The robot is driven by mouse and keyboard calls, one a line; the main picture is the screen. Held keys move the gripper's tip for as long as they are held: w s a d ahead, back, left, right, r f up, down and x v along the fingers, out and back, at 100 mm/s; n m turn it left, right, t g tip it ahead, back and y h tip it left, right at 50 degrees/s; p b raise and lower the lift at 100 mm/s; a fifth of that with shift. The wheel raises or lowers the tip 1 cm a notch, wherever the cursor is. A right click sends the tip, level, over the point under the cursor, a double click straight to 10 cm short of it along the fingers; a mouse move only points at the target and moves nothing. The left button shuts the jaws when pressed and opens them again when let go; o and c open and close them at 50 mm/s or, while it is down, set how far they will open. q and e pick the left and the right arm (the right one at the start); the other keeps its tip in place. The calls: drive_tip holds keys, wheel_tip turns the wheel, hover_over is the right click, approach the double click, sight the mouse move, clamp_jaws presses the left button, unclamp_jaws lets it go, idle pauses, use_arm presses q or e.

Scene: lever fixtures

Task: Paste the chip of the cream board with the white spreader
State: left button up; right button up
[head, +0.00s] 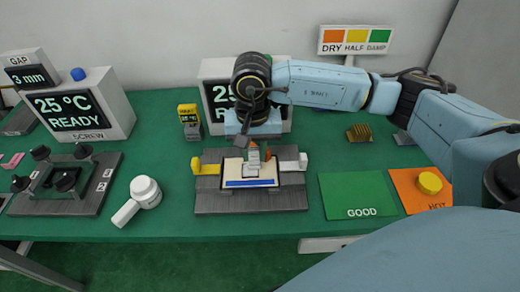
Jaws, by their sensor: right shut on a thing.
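The cream board (231,177) lies in a dark grey fixture (250,201) at the middle of the table, with a blue strip (250,183) along its near edge. My right gripper (253,152) reaches down over the board and is shut on a small whitish tool, which looks like the white spreader (253,159). The spreader is upright, its lower end at or just above the board's middle; contact cannot be told. The chip is largely hidden under the spreader and cannot be made out clearly. My left gripper is not in view.
The fixture has a yellow lever (204,168) at left and a white one (294,164) at right. A white round-headed tool (145,192) lies left. A green GOOD mat (358,192) and an orange mat with a yellow knob (430,183) are right. A clamp fixture (66,182) stands far left.

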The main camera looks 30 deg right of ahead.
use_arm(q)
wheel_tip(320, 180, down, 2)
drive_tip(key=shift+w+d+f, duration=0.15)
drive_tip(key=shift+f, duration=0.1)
use_arm(e)
wheel_tip(320, 180, down, 2)
drive_tip(key=shift+s+d, duration=0.1)
use_arm(q)
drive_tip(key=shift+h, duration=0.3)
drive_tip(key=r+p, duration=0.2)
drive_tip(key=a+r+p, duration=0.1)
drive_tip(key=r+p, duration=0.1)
drive_tip(key=p, duration=0.1)
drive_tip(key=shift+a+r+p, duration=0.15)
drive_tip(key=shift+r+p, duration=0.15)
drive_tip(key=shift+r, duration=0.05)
use_arm(e)
wheel_tip(320, 180, up, 10)
drive_tip(key=a, duration=0.2)
drive_tip(key=shift+w+a, duration=0.2)
drive_tip(key=shift+a, duration=0.15)
drive_tip(key=shift+r, duration=0.1)
drive_tip(key=a+n, duration=0.1)
drive_tip(key=n, duration=0.1)
drive_tip(key=w+a+n, duration=0.1)
drive_tip(key=n, duration=0.1)
drive_tip(key=a+n, duration=0.1)
drive_tip(key=n, duration=0.1)
drive_tip(key=shift+w+a, duration=0.2)
drive_tip(key=shift+a, duration=0.2)
